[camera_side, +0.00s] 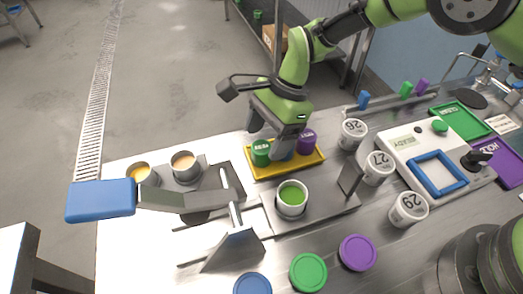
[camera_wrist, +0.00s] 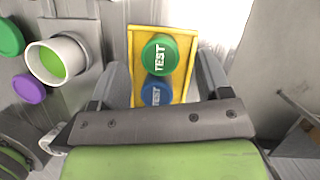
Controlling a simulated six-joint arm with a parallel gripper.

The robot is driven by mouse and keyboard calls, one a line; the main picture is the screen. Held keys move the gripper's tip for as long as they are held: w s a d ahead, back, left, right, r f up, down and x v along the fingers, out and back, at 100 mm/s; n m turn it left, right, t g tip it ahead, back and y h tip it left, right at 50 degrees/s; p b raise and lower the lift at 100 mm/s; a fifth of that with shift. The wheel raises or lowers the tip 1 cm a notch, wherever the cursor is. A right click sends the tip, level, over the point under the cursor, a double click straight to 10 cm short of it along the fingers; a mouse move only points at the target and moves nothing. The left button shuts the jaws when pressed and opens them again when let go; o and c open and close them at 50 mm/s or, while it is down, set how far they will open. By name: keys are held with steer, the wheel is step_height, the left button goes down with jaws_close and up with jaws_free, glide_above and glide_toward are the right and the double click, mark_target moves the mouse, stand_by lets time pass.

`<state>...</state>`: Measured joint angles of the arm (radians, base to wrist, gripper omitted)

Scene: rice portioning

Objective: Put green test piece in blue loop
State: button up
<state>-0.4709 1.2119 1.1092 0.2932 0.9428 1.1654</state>
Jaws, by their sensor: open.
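The green test piece (camera_side: 261,147) stands at the left end of a yellow tray (camera_side: 262,176). In the wrist view, the green test piece (camera_wrist: 160,52), marked TEST, is beyond a blue test piece (camera_wrist: 156,94). A purple piece (camera_side: 307,137) is at the tray's right end; it does not show in the wrist view. My gripper (camera_side: 284,152) is over the tray's middle, near the blue piece. In the wrist view my gripper (camera_wrist: 163,78) is open, its fingers apart on either side of the tray. The blue loop (camera_side: 437,173) is a square outline on a white device, apparently empty.
White cups numbered 26 (camera_side: 352,134), 27 (camera_side: 378,168) and 29 (camera_side: 408,209) stand between tray and device. An open cup with green contents (camera_side: 291,198) is in front of the tray. Loose lids, including a purple one (camera_side: 357,253), lie at the front.

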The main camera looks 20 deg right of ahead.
steer(key=shift+x, duration=1.15)
steer(key=c, duration=1.1)
